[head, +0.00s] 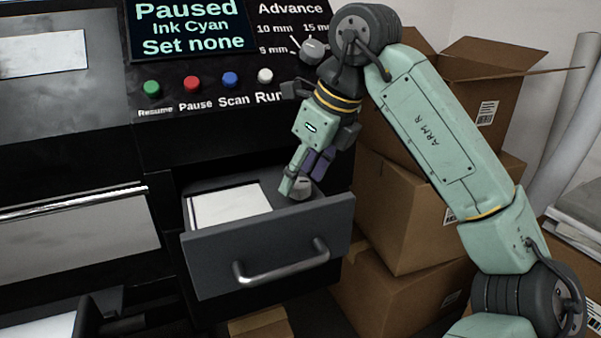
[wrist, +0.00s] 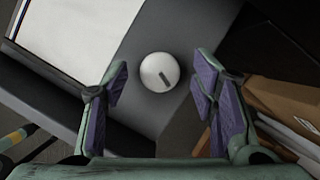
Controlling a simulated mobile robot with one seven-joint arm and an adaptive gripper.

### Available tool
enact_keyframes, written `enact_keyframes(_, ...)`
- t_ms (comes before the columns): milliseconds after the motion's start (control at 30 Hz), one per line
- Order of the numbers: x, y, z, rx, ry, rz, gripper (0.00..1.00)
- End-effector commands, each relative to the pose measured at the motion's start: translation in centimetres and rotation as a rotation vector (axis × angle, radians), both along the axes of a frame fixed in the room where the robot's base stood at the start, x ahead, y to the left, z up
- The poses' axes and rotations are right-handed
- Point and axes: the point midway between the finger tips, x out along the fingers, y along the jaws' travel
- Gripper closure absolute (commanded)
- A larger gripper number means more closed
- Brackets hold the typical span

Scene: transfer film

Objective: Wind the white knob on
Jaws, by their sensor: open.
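The white knob (wrist: 159,72) is round, with a dark pointer mark toward its lower right in the wrist view. In the head view the knob (head: 301,189) sits inside the open drawer (head: 270,250), right of a white sheet stack. My gripper (head: 302,175) is open above the knob and partly hides it in the head view. In the wrist view my gripper (wrist: 161,86) has one purple-padded finger to each side of the knob, with gaps on both sides. How high the fingertips are above it is hard to tell.
The panel above has a display (head: 190,28) reading "Paused, Ink Cyan, Set none", a grey Advance dial (head: 312,50), and Resume, Pause, Scan and Run buttons. The white sheets (head: 230,206) lie left in the drawer. Cardboard boxes (head: 420,210) stand close at the right.

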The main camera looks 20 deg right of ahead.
Motion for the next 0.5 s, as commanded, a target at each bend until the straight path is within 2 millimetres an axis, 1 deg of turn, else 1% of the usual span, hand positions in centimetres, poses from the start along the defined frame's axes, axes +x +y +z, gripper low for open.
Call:
enact_keyframes(133,0.28,0.24,-0.86,-0.001,0.001,0.001,0.47)
enact_keyframes(400,0.34,0.27,-1.01,0.0,0.0,0.0,0.47)
enact_keyframes(500,0.33,0.27,-1.0,0.0,0.0,0.001,0.53)
